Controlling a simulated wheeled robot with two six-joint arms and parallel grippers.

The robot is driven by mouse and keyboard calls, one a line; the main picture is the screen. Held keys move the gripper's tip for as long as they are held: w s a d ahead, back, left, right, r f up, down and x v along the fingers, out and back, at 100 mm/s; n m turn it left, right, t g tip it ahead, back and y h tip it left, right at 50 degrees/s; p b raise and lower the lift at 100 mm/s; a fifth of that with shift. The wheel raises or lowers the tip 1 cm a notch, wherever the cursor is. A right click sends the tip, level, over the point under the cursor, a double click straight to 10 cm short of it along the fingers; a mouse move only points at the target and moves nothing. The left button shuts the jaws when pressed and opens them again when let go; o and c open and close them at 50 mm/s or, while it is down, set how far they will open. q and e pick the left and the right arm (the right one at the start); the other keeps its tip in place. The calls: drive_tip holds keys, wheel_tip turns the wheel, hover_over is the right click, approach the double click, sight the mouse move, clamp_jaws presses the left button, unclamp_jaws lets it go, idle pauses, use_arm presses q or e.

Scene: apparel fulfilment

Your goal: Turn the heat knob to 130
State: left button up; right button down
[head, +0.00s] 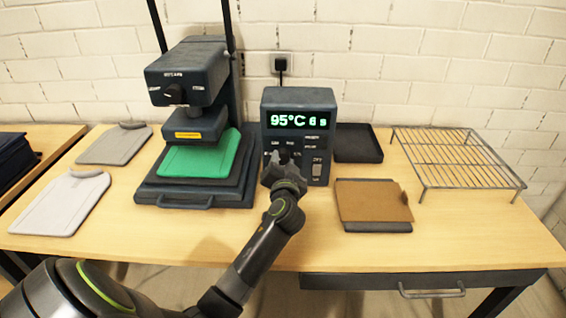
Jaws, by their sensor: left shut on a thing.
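A dark control box (324,109) stands at the middle of the table against the wall. Its green display (300,121) reads 95°C and 6 s. My left gripper (281,160) is at the lower left of the box's front face, shut on what appears to be the heat knob. The knob itself is hidden behind the gripper. A switch marked OFF shows to the right of the gripper. My right gripper is not in view.
Left of the box stands a heat press (187,70) with a green garment piece (200,158) on its bed. Grey and white garment pieces (62,203) lie further left. A brown sheet (371,200) on a dark tray, another dark tray (357,143) and a wire rack (455,160) are right.

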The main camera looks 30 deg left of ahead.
use_arm(q)
drive_tip(key=shift+m, duration=0.7)
drive_tip(key=m+p, duration=0.1)
drive_tip(key=m, duration=0.1)
drive_tip(key=shift+m, duration=0.3)
drive_tip(key=m+p, duration=0.1)
drive_tip(key=m, duration=0.3)
drive_tip(key=shift+m+t+p, duration=0.3)
drive_tip(key=shift+t+p, duration=0.1)
drive_tip(key=shift+m+p, duration=0.5)
drive_tip(key=shift+m, duration=1)
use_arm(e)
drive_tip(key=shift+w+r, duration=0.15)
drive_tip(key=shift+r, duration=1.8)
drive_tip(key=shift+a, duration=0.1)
use_arm(q)
drive_tip(key=o, duration=1)
drive_tip(key=shift+a+f, duration=0.1)
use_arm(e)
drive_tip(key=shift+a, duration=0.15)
use_arm(q)
drive_tip(key=shift+f, duration=0.1)
